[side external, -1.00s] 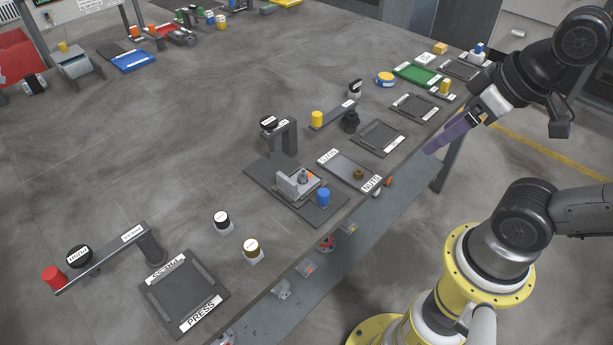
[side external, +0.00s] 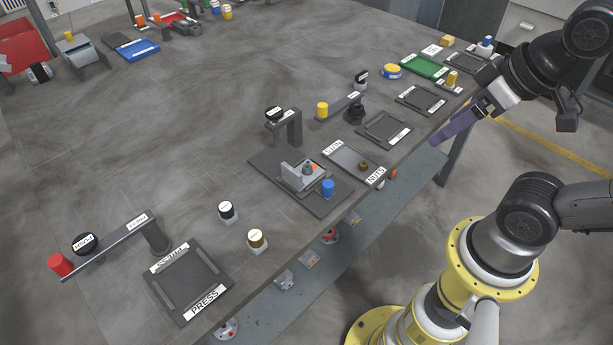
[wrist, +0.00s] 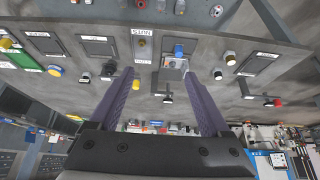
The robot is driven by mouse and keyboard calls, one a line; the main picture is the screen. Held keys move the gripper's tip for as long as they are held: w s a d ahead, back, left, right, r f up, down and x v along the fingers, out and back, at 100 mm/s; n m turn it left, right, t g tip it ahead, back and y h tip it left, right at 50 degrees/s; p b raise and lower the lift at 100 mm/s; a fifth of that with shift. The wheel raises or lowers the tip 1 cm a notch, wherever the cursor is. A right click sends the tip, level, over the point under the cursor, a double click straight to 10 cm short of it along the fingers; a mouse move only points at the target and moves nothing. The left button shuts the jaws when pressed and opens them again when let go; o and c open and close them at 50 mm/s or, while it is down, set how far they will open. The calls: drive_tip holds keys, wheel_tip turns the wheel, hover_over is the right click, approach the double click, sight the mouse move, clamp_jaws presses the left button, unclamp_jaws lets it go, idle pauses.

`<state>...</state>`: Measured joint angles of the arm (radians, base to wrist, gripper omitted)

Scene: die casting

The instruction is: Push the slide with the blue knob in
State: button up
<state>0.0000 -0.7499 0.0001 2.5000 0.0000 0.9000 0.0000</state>
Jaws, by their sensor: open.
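The blue knob (side external: 327,187) stands at the front right of a small grey slide fixture (side external: 302,175). The fixture sits on a dark base plate (side external: 268,162) near the table's front edge, with an upright arch bracket (side external: 290,128) behind it. The blue knob also shows in the wrist view (wrist: 179,50), beyond my fingers and between them. My gripper (wrist: 160,85) is open, with two long purple fingers apart and nothing between them. In the side view my gripper (side external: 452,132) hangs off the front edge at the right, well away from the knob.
A NUTS tray (side external: 352,160) lies just right of the fixture. A lever with a yellow knob (side external: 322,109) and dark trays stand farther right. Black and gold buttons (side external: 257,239), a PRESS plate (side external: 190,280) and a red-knobbed lever (side external: 60,264) lie left. The table's middle is clear.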

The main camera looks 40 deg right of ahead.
drive_tip(key=shift+c, duration=1.4)
drive_tip(key=m+g, duration=0.2)
drive_tip(key=g, duration=0.4)
hover_over(328, 183)
wheel_tip(328, 183, down, 12)
drive_tip(key=r, duration=0.1)
wheel_tip(328, 183, down, 13)
drive_tip(key=shift+f, duration=0.2)
clamp_jaws()
drive_tip(key=shift+r, duration=0.1)
